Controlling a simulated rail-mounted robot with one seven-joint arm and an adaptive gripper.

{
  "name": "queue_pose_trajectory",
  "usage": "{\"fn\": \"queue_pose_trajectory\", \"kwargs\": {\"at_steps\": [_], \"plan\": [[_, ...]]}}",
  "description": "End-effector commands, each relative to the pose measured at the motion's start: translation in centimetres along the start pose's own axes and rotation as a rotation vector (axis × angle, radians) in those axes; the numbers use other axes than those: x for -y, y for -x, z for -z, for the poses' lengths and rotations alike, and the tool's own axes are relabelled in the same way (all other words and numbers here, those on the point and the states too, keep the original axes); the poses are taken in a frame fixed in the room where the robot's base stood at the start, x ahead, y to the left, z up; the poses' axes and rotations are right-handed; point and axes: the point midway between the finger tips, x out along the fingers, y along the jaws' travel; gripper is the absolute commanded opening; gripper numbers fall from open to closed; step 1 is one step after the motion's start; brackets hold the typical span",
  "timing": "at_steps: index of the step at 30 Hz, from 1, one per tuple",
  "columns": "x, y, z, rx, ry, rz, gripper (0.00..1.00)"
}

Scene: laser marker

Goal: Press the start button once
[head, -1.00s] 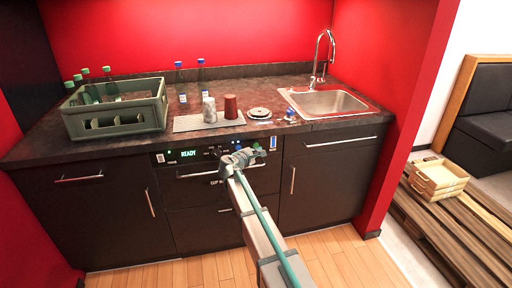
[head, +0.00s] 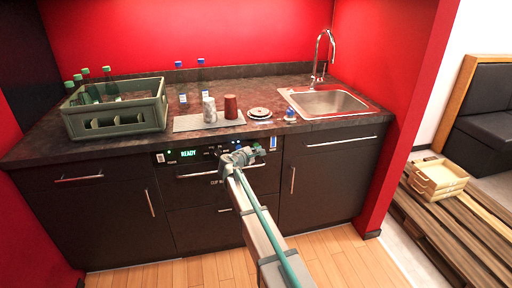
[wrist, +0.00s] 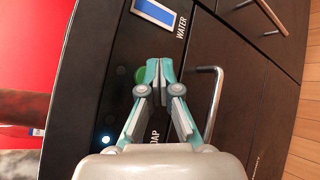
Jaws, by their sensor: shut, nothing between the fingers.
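A round green button (wrist: 140,76) sits on the dark front panel of the machine under the counter, partly hidden behind my finger in the wrist view. My gripper (wrist: 159,70) is shut and empty, its fingertips right beside the button in that view. I cannot tell whether they touch the button or panel. In the head view my gripper (head: 257,150) is in front of the right part of the control panel, and the button is mostly covered. A green READY display (head: 188,154) is lit at the panel's left.
A blue WATER window (wrist: 155,12) is beside the button, and a lit blue-white light (wrist: 106,138) is on the panel. A bar handle (wrist: 215,105) sticks out close to my fingers. The counter holds a bottle crate (head: 115,118), a mat, cups and a sink (head: 328,103).

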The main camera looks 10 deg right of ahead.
Motion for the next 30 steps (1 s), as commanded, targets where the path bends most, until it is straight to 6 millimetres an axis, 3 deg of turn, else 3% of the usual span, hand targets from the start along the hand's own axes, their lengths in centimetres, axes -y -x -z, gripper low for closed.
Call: {"fn": "queue_pose_trajectory", "kwargs": {"at_steps": [30], "plan": [[-0.43, -0.60, 0.43, 0.000, 0.000, 0.000, 0.00]]}}
